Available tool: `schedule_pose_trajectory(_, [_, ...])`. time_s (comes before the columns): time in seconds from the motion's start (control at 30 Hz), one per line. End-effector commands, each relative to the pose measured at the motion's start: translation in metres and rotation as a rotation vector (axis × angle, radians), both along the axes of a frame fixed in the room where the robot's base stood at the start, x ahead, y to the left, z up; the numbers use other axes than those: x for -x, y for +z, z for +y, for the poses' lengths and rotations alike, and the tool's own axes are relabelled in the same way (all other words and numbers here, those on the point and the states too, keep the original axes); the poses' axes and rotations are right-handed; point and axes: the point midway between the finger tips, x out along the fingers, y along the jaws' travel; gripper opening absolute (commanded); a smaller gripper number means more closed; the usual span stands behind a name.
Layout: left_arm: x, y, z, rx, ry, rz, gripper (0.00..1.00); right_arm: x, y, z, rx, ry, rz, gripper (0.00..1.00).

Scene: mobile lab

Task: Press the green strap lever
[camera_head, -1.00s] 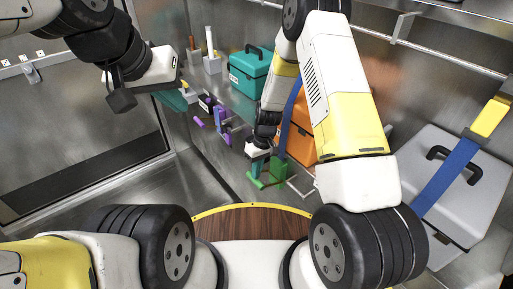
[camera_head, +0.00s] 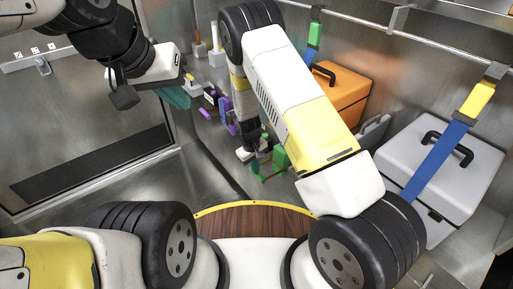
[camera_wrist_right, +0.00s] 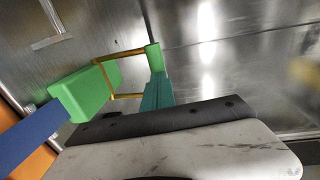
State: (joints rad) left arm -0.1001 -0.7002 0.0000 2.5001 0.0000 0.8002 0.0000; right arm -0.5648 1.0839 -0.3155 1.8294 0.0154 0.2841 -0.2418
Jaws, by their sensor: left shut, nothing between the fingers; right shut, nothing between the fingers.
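The green strap buckle (camera_head: 280,157) is low at the wall, partly hidden by my right arm in the head view. In the right wrist view the green buckle (camera_wrist_right: 85,94) sits on a blue strap (camera_wrist_right: 32,138). Two yellow rods join it to a slim green lever bar (camera_wrist_right: 154,57). My right gripper (camera_head: 262,146) is beside the lever; its teal finger (camera_wrist_right: 157,92) is just below the bar and overlaps it in view. Whether they touch is unclear. It is shut and empty. My left gripper (camera_head: 176,97), teal-fingered, is shut and empty, raised at upper left.
An orange case (camera_head: 343,92) stands behind my right arm. A grey case (camera_head: 460,180) under a blue and yellow strap is at right. Purple items (camera_head: 225,107) are on the left shelf.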

Motion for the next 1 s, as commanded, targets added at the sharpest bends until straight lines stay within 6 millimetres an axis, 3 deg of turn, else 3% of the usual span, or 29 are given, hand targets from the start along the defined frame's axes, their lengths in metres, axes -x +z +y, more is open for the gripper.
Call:
schedule_pose_trajectory(0.13, [0.0,0.0,0.0,0.0,0.0,0.0,0.0,0.004,-0.013,0.005,0.08,0.01,-0.054,0.0])
schedule_pose_trajectory(0.6, [0.0,0.0,0.0,0.0,0.0,0.0,0.0,0.008,-0.05,0.009,0.075,0.0,-0.051,0.0])
schedule_pose_trajectory(1.0, [0.0,0.0,0.0,0.0,0.0,0.0,0.0,0.008,-0.068,0.009,0.074,0.001,-0.051,0.0])
